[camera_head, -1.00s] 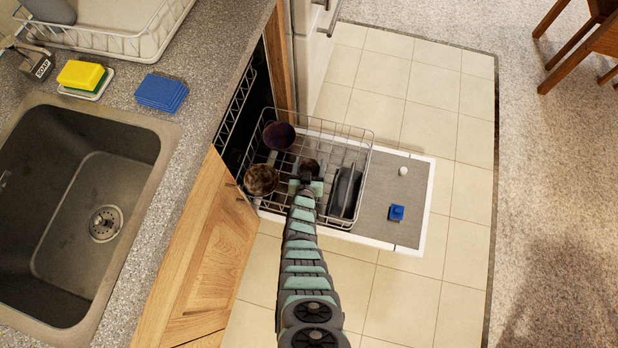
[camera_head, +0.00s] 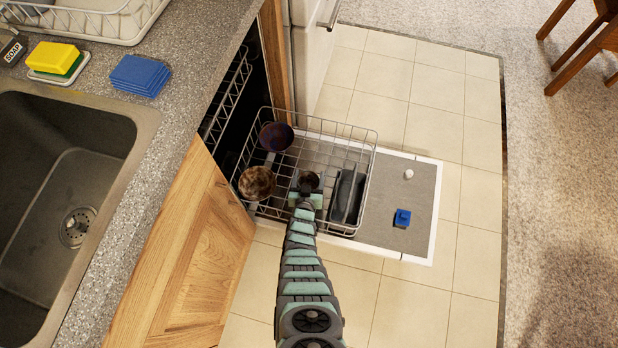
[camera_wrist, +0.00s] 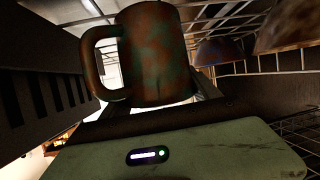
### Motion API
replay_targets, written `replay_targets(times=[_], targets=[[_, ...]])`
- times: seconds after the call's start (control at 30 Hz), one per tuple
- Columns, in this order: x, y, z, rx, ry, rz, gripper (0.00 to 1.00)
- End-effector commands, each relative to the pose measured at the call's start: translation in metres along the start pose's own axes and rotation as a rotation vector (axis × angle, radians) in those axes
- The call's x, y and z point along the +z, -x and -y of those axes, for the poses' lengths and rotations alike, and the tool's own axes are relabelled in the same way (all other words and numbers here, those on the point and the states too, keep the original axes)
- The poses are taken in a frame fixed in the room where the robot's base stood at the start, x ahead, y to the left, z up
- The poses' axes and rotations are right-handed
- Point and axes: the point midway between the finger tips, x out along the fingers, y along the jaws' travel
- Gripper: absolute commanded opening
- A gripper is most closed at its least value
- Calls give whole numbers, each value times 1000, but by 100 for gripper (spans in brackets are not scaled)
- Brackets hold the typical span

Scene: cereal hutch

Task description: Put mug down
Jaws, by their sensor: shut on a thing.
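A mug with a mottled brown and green surface (camera_wrist: 155,58) fills the upper middle of the wrist view, with its handle to the left. My gripper (camera_head: 307,193) is shut on it, though the mug hides most of the fingers in the wrist view. In the head view the mug is a small dark round shape (camera_head: 309,180) at the end of my arm, over the dishwasher's pulled-out wire rack (camera_head: 345,130). I cannot tell whether the mug touches the rack floor.
A dark purple bowl (camera_head: 276,136) and a speckled brown bowl (camera_head: 257,182) sit on the rack's left side. A dark slotted holder (camera_head: 346,198) stands right of my gripper. The open door (camera_head: 395,185) carries a blue block (camera_head: 402,218) and a small white piece (camera_head: 409,174).

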Motion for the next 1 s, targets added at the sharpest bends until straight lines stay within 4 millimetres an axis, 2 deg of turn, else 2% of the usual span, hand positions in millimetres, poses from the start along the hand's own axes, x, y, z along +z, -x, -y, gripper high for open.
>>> replay_targets(times=[0.03, 0.3, 0.63, 0.77, 1.0], targets=[[-1, 0, 0, 0, 0, -1, 72], [-1, 0, 0, 0, 0, 0, 92], [-3, 6, 0, 0, 0, 1, 92], [-6, 23, 0, 0, 0, 1, 92], [-7, 72, 0, 0, 0, 3, 92]])
